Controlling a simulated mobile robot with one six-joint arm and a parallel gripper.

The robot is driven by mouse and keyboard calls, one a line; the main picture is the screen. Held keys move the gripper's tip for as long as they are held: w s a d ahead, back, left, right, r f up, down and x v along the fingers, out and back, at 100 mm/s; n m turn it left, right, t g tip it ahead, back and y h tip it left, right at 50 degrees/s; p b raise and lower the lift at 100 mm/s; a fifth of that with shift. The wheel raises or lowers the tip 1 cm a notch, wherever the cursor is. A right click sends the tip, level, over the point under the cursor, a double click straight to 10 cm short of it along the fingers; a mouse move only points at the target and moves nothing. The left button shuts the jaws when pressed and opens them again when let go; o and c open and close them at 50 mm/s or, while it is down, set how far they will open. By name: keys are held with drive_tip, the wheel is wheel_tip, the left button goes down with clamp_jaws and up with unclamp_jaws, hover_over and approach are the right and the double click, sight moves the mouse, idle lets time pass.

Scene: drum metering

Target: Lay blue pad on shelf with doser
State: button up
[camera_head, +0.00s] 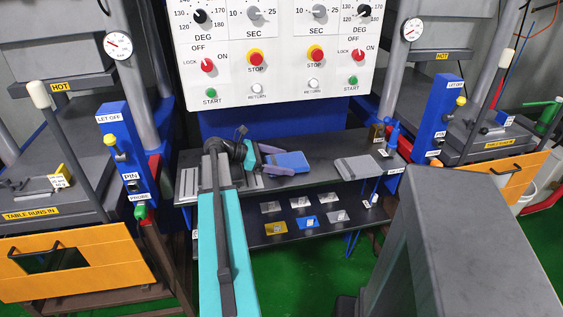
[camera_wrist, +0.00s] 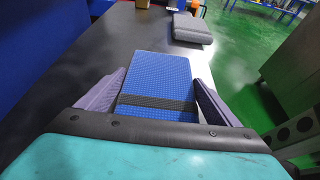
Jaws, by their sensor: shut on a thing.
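The blue pad (camera_head: 289,161) is a flat ribbed rectangle with a dark strap across it. It also shows in the wrist view (camera_wrist: 155,78), between the two purple fingers. My gripper (camera_head: 279,160) is shut on the pad's sides, over the dark upper shelf (camera_head: 320,174). I cannot tell whether the pad touches the shelf. A small blue upright device (camera_head: 393,134), perhaps the doser, stands at the shelf's right end; its details are too small to read.
A grey pad (camera_head: 358,168) lies on the upper shelf to the right, beyond the blue pad in the wrist view (camera_wrist: 192,30). A lower shelf holds several small plates, one yellow (camera_head: 276,228). A control panel (camera_head: 275,55) rises behind. Dark shelf surface is bare between the pads.

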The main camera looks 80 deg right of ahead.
drive_tip(key=o, duration=1)
drive_tip(key=shift+w+a+r, duration=0.1)
drive_tip(key=shift+w+r, duration=0.05)
drive_tip(key=shift+w, duration=0.05)
drive_tip(key=b+v, duration=0.1)
drive_tip(key=v, duration=1)
drive_tip(key=shift+w+a, duration=0.15)
drive_tip(key=shift+w, duration=0.1)
drive_tip(key=shift+r, duration=0.1)
